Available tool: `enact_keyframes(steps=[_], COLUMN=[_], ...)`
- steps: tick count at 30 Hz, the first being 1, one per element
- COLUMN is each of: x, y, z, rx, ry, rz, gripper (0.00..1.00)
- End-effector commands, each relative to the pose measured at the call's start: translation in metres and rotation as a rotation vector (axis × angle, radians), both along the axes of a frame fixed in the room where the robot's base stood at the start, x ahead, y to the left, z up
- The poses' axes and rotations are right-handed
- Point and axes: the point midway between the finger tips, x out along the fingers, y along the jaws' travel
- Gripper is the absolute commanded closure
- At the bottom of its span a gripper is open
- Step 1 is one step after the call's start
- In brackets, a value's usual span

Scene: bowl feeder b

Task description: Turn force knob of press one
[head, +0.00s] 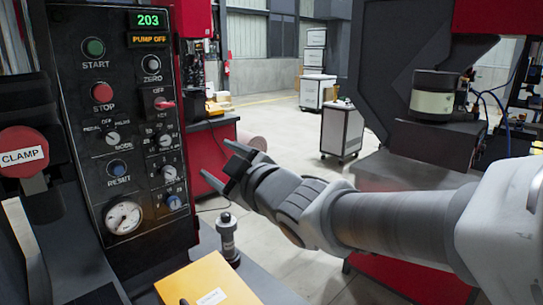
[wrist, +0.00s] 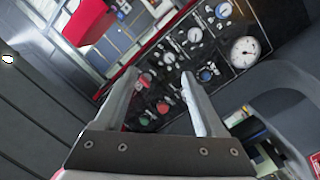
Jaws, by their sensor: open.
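The press control panel (head: 130,120) stands at the left in the head view. Its right column has a red-handled switch (head: 164,103), two small black-and-white dials (head: 165,140) (head: 169,173) and a blue knob (head: 174,202). A mode dial (head: 113,138) sits left of them. The small labels are too blurred to tell which is the force knob. My gripper (head: 222,166) is open and empty, right of the panel and apart from it. In the wrist view the panel, with its round gauge (wrist: 245,50), shows tilted beyond my open gripper (wrist: 155,80).
A red clamp button (head: 23,152) juts out at the far left. A white cart (head: 342,130) stands farther back on open floor. Another machine stands at the right.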

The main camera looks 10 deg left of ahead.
Motion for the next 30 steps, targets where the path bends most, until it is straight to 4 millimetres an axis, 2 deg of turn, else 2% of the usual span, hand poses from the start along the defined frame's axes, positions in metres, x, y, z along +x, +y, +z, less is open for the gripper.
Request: enact_keyframes(steps=[1,3,10,30], x=[-0.003,-0.007,-0.002,0.074], y=[0.011,0.021,0.039,0.125], z=[-0.007,-0.007,-0.005,-0.005], rx=[0.004,0.006,0.01,0.011], ry=[-0.023,-0.048,-0.069,-0.067], rz=[0.035,0.069,0.096,0.093], gripper=[0.28,0.28,0.28,0.28])
